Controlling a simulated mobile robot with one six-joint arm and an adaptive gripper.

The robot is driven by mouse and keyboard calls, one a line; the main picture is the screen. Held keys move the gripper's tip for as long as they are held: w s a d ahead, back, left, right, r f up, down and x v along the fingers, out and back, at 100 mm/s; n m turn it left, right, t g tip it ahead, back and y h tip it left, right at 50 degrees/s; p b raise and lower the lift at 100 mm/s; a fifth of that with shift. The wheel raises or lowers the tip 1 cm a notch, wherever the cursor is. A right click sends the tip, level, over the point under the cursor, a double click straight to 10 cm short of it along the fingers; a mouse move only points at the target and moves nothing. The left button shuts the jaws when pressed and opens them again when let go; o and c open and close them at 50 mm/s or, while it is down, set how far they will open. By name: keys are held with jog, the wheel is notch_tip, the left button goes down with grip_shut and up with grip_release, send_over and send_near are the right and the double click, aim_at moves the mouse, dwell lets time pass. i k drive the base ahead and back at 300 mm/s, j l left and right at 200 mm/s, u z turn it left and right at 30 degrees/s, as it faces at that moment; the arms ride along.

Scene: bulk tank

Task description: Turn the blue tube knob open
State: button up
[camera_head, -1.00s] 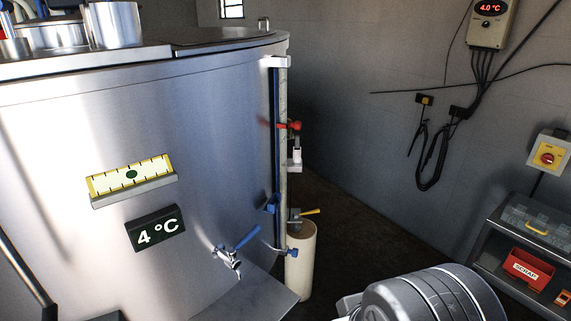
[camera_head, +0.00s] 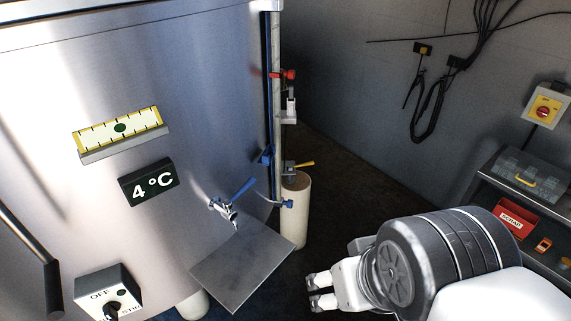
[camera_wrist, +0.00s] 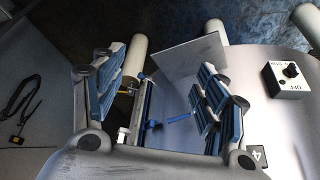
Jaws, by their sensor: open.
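A small blue knob (camera_head: 287,204) sits at the foot of the upright sight tube (camera_head: 276,110) on the tank's right edge, beside a cream cylinder (camera_head: 296,225). A small blue part near that cylinder shows in the wrist view (camera_wrist: 141,76). A blue clip (camera_head: 266,155) sits higher on the tube, and a tap with a blue lever (camera_head: 240,190) is on the tank front. My gripper (camera_head: 320,291) is open and empty, low and to the right of the knob, apart from it. In the wrist view, the tube runs between its spread blue-padded fingers (camera_wrist: 155,95).
A red-handled valve (camera_head: 288,74) and a yellow-handled valve (camera_head: 300,166) are also by the tube. A metal plate (camera_head: 240,268) juts out under the tap. A switch box (camera_head: 108,292) is at lower left.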

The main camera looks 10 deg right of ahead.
aim_at(289, 203)
jog(key=i+l+z, duration=0.1)
jog(key=i, duration=0.4)
jog(key=i+l, duration=0.2)
jog(key=i, duration=0.25)
jog(key=i+l+z, duration=0.15)
jog(key=i, duration=0.35)
